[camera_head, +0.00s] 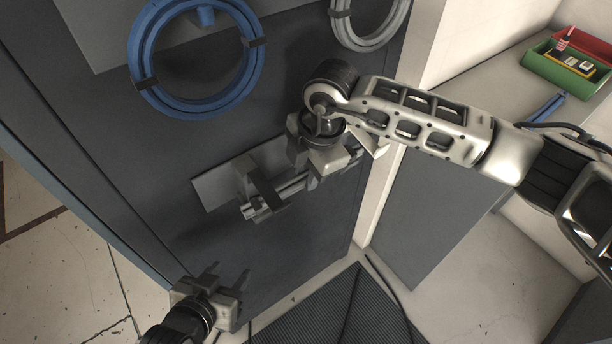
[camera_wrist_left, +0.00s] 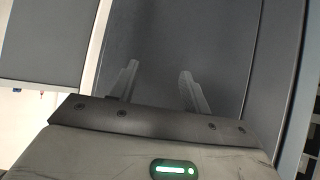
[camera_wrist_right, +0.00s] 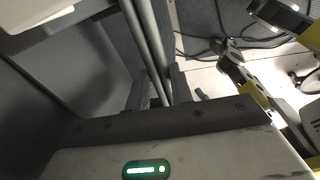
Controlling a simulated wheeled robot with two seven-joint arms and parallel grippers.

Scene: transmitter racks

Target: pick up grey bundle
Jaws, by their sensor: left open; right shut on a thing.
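The grey bundle (camera_head: 372,22) is a ring of grey cable hanging on the dark cabinet at the top of the head view, partly cut off by the frame. My right gripper (camera_head: 318,170) is below it, shut on a metal bar (camera_head: 285,190) on the cabinet front. The right wrist view shows the bar (camera_wrist_right: 150,40) running between its fingers. My left gripper (camera_head: 227,276) is open and empty low in front of the cabinet, well below and left of the bundle. Its spread fingers (camera_wrist_left: 160,85) also show in the left wrist view.
A blue cable ring (camera_head: 145,62) hangs at the cabinet's upper left. A green and red box (camera_head: 567,72) stands on the shelf at the right. A ribbed dark mat (camera_head: 330,315) and a thin black cable lie on the floor. The floor at left is open.

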